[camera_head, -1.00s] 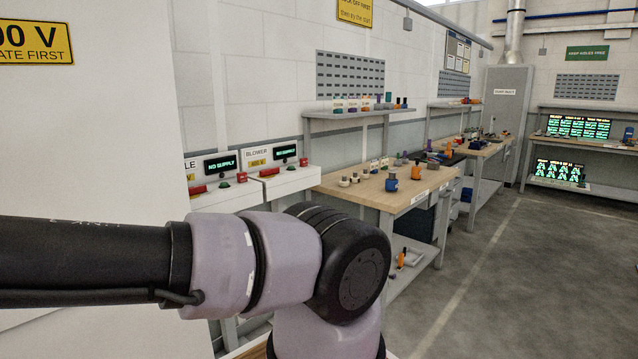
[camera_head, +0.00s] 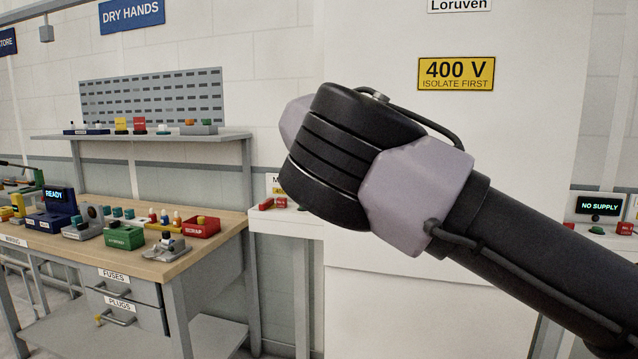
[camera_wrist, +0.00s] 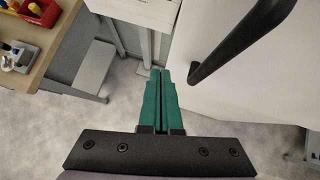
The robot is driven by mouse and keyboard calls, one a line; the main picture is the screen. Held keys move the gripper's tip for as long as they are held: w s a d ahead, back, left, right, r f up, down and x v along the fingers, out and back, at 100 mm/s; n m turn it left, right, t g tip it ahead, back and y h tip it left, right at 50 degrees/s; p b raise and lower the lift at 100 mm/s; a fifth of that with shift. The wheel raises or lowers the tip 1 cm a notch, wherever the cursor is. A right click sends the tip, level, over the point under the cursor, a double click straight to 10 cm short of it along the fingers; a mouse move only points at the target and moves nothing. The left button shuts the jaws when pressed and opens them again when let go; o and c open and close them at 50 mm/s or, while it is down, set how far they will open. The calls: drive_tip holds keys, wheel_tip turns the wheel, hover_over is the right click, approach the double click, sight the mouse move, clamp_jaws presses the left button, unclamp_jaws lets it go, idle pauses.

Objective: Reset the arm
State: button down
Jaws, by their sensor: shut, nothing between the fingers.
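My gripper (camera_wrist: 160,100) shows in the wrist view with its two green fingers together, shut and empty. It points down over the grey floor, beside a black bar handle (camera_wrist: 242,42) on a white surface. In the head view my arm reaches across the right half, bent at a black joint, in front of a white cabinet (camera_head: 375,285). The gripper itself is not visible in the head view.
A wooden workbench (camera_head: 215,226) stands at the left, with a red scrap bin (camera_head: 201,228), a green tray (camera_head: 124,238) and a blue READY device (camera_head: 55,208). A shelf (camera_head: 150,136) hangs above it. Open floor (camera_wrist: 120,125) lies below my gripper.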

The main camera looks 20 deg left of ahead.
drive_tip(key=s+r, duration=0.4)
drive_tip(key=w+d+g, duration=0.1)
drive_tip(key=w+d, duration=0.3)
drive_tip(key=d, duration=0.3)
drive_tip(key=w+d+n, duration=0.1)
drive_tip(key=w+d, duration=0.3)
drive_tip(key=d, duration=0.4)
drive_tip(key=w+d+g, duration=0.1)
drive_tip(key=w+d, duration=0.3)
drive_tip(key=d, duration=0.3)
drive_tip(key=s+d+n+g, duration=0.2)
drive_tip(key=d+n, duration=0.3)
drive_tip(key=d, duration=1.5)
drive_tip(key=s+d+r+n+y, duration=0.1)
drive_tip(key=s+d+r+n, duration=0.2)
drive_tip(key=s+d+n, duration=0.3)
drive_tip(key=s+d+r+n+y, duration=0.1)
drive_tip(key=s+d+r+n, duration=0.25)
drive_tip(key=s+d, duration=0.4)
drive_tip(key=s+d+n+t+h, duration=0.1)
drive_tip(key=s+d+n, duration=0.1)
drive_tip(key=s+n, duration=0.4)
drive_tip(key=s+d+f+n+t+h, duration=0.1)
drive_tip(key=s+n, duration=0.5)
drive_tip(key=s, duration=0.6)
drive_tip(key=shift+s+d+f+t+h, duration=0.25)
drive_tip(key=shift+d+t+h, duration=0.3)
drive_tip(key=shift+d, duration=0.5)
